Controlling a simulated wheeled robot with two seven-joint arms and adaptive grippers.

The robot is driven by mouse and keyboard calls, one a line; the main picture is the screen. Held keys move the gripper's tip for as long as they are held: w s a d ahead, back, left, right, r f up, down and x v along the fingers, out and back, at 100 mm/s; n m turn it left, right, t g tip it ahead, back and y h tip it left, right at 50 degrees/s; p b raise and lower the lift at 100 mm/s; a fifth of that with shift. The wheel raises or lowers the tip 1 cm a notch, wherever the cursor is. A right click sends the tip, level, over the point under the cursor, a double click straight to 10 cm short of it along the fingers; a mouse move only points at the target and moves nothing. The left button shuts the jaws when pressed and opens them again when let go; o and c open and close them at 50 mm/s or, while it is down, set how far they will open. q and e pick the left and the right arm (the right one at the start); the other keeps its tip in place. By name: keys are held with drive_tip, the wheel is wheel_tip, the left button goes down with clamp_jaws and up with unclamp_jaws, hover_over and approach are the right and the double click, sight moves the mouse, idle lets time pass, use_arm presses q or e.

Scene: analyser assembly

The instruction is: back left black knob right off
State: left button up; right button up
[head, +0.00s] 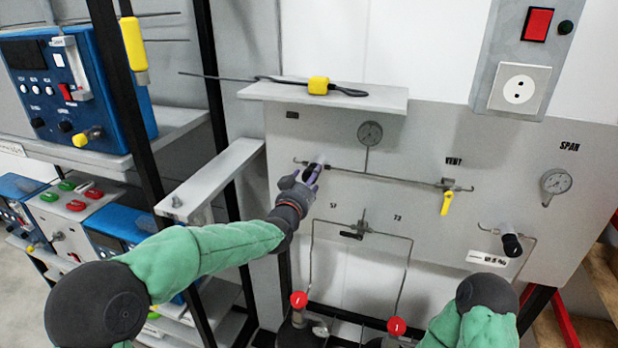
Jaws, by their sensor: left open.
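My left gripper (314,172) is open at the upper left of the grey panel (420,130), by the left end of a thin horizontal pipe (400,177). A black knob (510,243) sticks out at the panel's right side, apart from both arms. A small black valve handle (351,235) sits in the middle, below the pipe. My right arm shows at the lower right; its gripper is not visible.
A yellow valve lever (445,203) hangs under the VENT label. Two round gauges (370,133) (556,181) are on the panel. Red-topped bottles (298,300) (396,326) stand below. A shelf (330,92) juts out above.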

use_arm(q)
drive_tip(key=shift+w, duration=0.2)
drive_tip(key=shift+d, duration=0.1)
drive_tip(key=c, duration=1.1)
drive_tip(key=shift+c, duration=0.2)
